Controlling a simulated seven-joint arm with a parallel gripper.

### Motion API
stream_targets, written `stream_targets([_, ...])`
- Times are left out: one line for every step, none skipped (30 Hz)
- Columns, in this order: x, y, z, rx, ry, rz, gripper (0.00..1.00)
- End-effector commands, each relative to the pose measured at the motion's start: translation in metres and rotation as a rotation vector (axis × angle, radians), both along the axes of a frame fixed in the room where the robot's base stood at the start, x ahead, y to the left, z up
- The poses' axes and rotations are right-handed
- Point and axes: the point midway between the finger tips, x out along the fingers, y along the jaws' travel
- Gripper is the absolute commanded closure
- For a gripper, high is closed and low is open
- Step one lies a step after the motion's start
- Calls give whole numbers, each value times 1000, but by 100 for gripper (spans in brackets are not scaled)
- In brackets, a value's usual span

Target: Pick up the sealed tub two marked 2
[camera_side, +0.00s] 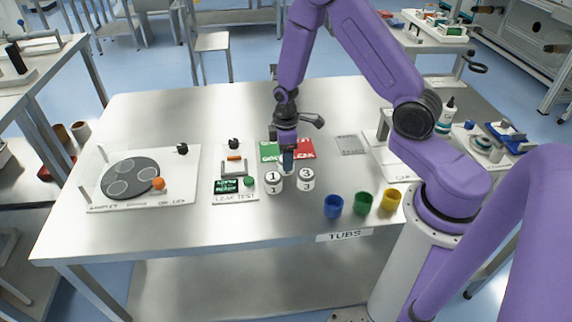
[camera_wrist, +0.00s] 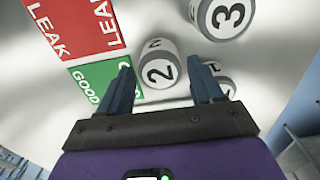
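Tub two (camera_wrist: 158,70) is a white and grey round tub with a black 2, upright on the table in the wrist view. My gripper (camera_wrist: 160,64) is open. Its two blue fingers lie to the left and right of tub two in the picture, with a gap showing on each side. In the side view my gripper (camera_side: 288,160) points down just behind tub one (camera_side: 273,183). There, tub two is mostly hidden by the fingers and tub one. I cannot tell how far the fingertips are above the table.
Tub three (camera_side: 306,180) stands close to the right of tub one. A green GOOD and red LEAK mat (camera_side: 304,149) lies just behind. Blue (camera_side: 333,206), green and yellow cups stand at the front right. A leak test station (camera_side: 235,190) is to the left.

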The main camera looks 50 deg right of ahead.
Motion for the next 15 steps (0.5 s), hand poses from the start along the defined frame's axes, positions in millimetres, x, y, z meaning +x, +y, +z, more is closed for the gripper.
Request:
stream_targets([0, 0, 0, 0, 0, 0, 52])
stream_targets([0, 0, 0, 0, 0, 0, 62])
stream_targets([0, 0, 0, 0, 0, 0, 74])
stream_targets([0, 0, 0, 0, 0, 0, 75])
stream_targets([0, 0, 0, 0, 0, 0, 75])
stream_targets([0, 0, 0, 0, 0, 0, 75])
stream_targets([0, 0, 0, 0, 0, 0, 75])
stream_targets([0, 0, 1, 0, 0, 0, 75])
stream_targets([0, 0, 2, 0, -1, 0, 75])
stream_targets([0, 0, 3, 0, -1, 0, 75])
stream_targets([1, 0, 4, 0, -3, 0, 75])
stream_targets([1, 0, 7, 0, -3, 0, 75])
stream_targets([1, 0, 8, 0, -3, 0, 75])
stream_targets([1, 0, 10, 0, -1, 0, 75])
stream_targets([1, 0, 12, 0, -1, 0, 75])
